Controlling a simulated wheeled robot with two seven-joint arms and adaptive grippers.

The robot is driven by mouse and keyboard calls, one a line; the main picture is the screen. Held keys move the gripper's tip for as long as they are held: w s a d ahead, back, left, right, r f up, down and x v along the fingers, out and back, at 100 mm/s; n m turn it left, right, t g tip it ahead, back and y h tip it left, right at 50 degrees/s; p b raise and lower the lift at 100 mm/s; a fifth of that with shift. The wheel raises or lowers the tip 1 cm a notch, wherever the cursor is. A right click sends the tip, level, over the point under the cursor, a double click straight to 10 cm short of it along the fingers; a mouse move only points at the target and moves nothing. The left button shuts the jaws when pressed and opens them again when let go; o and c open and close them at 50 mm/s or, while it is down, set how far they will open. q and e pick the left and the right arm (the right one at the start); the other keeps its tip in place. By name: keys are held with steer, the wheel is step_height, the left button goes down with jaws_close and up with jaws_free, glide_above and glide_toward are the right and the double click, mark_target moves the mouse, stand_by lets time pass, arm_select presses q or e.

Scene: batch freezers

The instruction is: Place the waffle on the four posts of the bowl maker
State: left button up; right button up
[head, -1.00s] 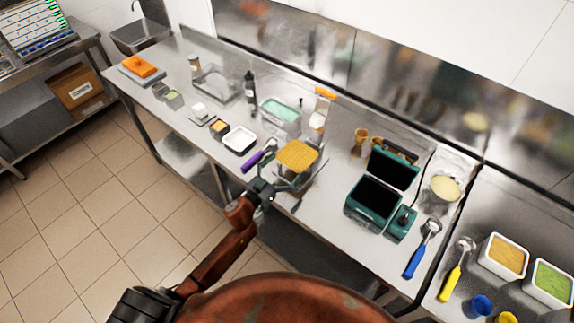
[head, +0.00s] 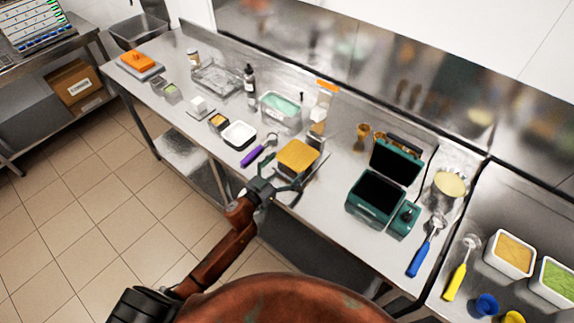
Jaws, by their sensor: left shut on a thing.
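The waffle (head: 298,157) is a flat golden-orange square near the front edge of the counter. My left gripper (head: 286,173) reaches it from the front and is shut on its near side. Metal parts show below and right of the waffle, perhaps the bowl maker (head: 314,167), mostly hidden by it. I cannot tell whether the waffle touches any posts. My right gripper is not in view.
An open dark green waffle iron (head: 376,198) stands to the right. A purple-handled scoop (head: 258,152) and a white tray (head: 239,134) lie to the left. A teal-filled metal container (head: 281,108) stands behind. Blue (head: 426,246) and yellow (head: 459,270) tools lie farther right.

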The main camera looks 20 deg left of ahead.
arm_select(q)
steer(key=shift+f, duration=0.35)
steer(key=o, duration=0.7)
steer(key=v, duration=1.2)
steer(key=shift+r, duration=0.1)
